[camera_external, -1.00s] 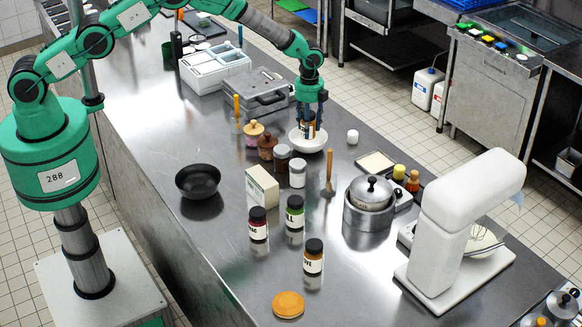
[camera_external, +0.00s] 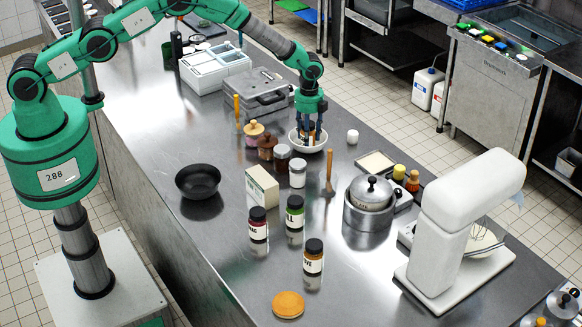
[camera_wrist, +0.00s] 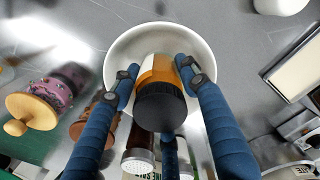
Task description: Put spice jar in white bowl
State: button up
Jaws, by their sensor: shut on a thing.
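The white bowl (camera_external: 296,141) stands on the steel counter, and it also shows in the wrist view (camera_wrist: 197,48). My gripper (camera_external: 308,138) points down into the bowl. In the wrist view its blue fingers (camera_wrist: 156,72) are shut on the spice jar (camera_wrist: 160,103), which has a black lid and an amber and white body. The jar is inside the bowl's rim; whether it touches the bottom I cannot tell. In the outside view the fingers hide most of the jar.
Several jars stand close in front of the bowl, among them a white-lidded shaker (camera_external: 298,173) and a brown lidded pot (camera_external: 266,147). A wooden pestle-like tool (camera_external: 329,172) stands to the right. A grey case (camera_external: 262,97) lies behind. A black bowl (camera_external: 198,181) sits at left.

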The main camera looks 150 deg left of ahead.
jog(key=shift+f, duration=0.1)
jog(key=o, duration=1.1)
notch_tip(320, 180, up, 12)
jog(key=shift+r+b, duration=0.15)
jog(key=shift+b, duration=0.7)
dwell(0.3)
